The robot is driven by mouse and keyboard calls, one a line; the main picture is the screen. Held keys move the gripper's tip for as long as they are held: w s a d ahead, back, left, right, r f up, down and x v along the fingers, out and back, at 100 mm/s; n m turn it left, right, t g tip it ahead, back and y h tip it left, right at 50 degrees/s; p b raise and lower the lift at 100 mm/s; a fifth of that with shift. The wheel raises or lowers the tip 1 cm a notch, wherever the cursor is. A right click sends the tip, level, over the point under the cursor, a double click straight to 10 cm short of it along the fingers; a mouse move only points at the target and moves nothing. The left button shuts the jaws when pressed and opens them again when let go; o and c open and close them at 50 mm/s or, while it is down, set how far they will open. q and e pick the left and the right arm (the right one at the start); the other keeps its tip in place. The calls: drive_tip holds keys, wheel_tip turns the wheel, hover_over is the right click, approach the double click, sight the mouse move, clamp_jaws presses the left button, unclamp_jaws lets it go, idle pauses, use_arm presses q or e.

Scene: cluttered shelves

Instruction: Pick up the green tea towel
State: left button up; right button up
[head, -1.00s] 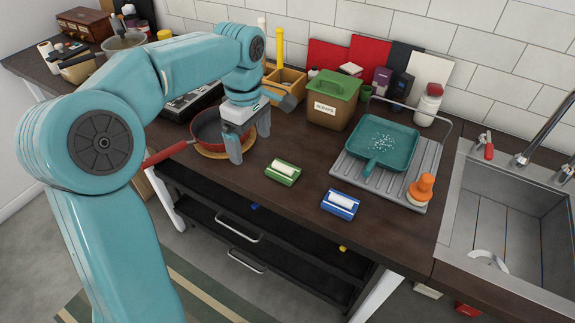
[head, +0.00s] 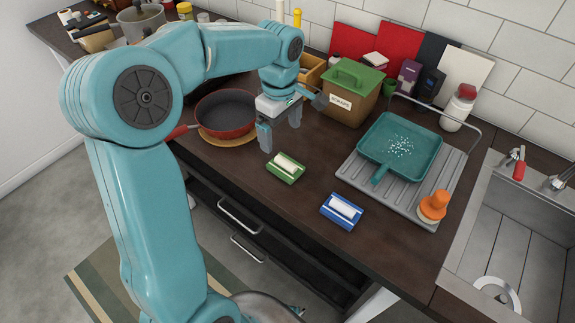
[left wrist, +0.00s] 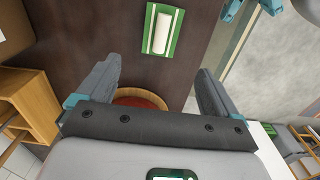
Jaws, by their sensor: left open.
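A small green folded piece with a white roll across it (head: 286,168), which fits the green tea towel, lies flat near the front edge of the dark worktop. It also shows at the top of the left wrist view (left wrist: 161,30). My left gripper (head: 281,130) is open and empty, above the worktop just behind the green towel and apart from it. In the left wrist view the towel is beyond the two spread fingertips (left wrist: 158,72). A similar blue piece with a white roll (head: 342,210) lies to the right. My right gripper is not seen.
A red-rimmed frying pan (head: 226,112) on a wooden board is left of my gripper. A green-lidded bin (head: 350,95) stands behind it. A grey drainer (head: 408,206) with a teal pan (head: 402,146) and the sink (head: 510,245) are on the right. Bare worktop surrounds the towel.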

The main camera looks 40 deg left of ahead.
use_arm(q)
hover_over(281, 160)
wheel_tip(281, 160, down, 5)
drive_tip(key=shift+w, duration=0.1)
drive_tip(key=shift+f, duration=2.9)
drive_tip(key=c, duration=1.1)
